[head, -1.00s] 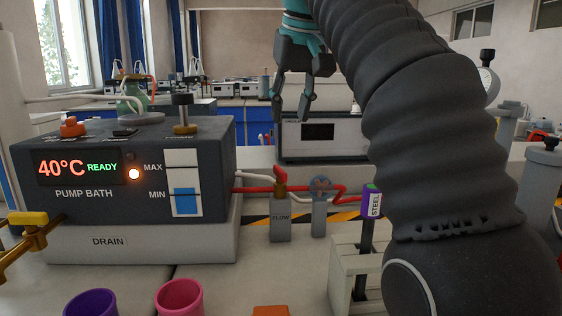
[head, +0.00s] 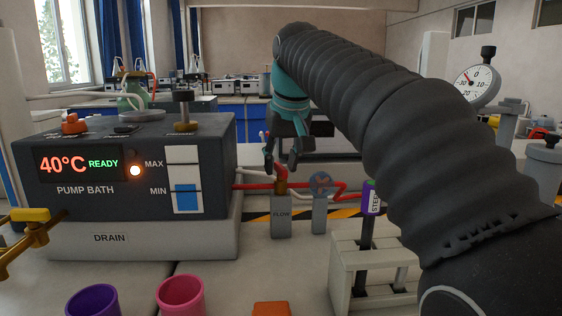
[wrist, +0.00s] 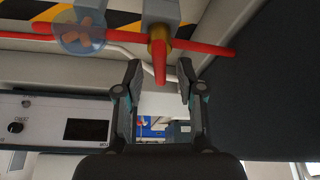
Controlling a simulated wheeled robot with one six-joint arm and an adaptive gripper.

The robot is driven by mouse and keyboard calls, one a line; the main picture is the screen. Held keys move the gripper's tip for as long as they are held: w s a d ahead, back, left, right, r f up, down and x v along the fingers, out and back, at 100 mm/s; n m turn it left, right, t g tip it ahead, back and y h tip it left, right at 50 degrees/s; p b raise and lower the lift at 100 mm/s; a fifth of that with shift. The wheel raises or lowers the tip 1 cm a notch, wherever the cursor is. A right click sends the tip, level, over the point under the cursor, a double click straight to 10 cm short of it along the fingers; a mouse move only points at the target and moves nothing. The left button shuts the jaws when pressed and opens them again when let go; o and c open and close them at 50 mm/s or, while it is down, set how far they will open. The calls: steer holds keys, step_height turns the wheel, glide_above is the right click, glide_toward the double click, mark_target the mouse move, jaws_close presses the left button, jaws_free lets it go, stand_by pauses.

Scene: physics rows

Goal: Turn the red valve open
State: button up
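The red valve has a brass body (head: 281,187) on the grey FLOW block (head: 281,216), right of the pump bath. In the head view my gripper hides most of its red handle. In the wrist view the red handle (wrist: 159,66) sticks out from the brass collar (wrist: 158,40) toward the camera. My gripper (head: 281,166) points down just above the valve. It is open, and in the wrist view (wrist: 160,75) the handle appears between its two fingertips, with a gap on each side. I see no contact.
The pump bath (head: 215,150) stands close left of the valve; its dark side shows in the wrist view. A flow wheel (head: 320,182) and red hose lie to the right. A purple STEEL-labelled post (head: 370,198), a rack and cups (head: 180,296) are nearer.

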jaws_close()
stand_by(0.5)
steer(key=n, duration=0.2)
steer(key=n+y, duration=0.1)
steer(key=n, duration=0.1)
steer(key=shift+w+d+g+y, duration=0.1)
steer(key=shift+g+y, duration=0.2)
steer(key=n+g+y, duration=0.1)
steer(key=n, duration=0.2)
steer(key=shift+n, duration=0.3)
steer(key=n, duration=0.2)
steer(key=n+g, duration=0.1)
steer(key=n, duration=0.1)
steer(key=shift+w+g+y, duration=0.15)
steer(key=shift+g+y, duration=0.15)
steer(key=shift+n+g, duration=0.6)
steer(key=shift+n, duration=1.1)
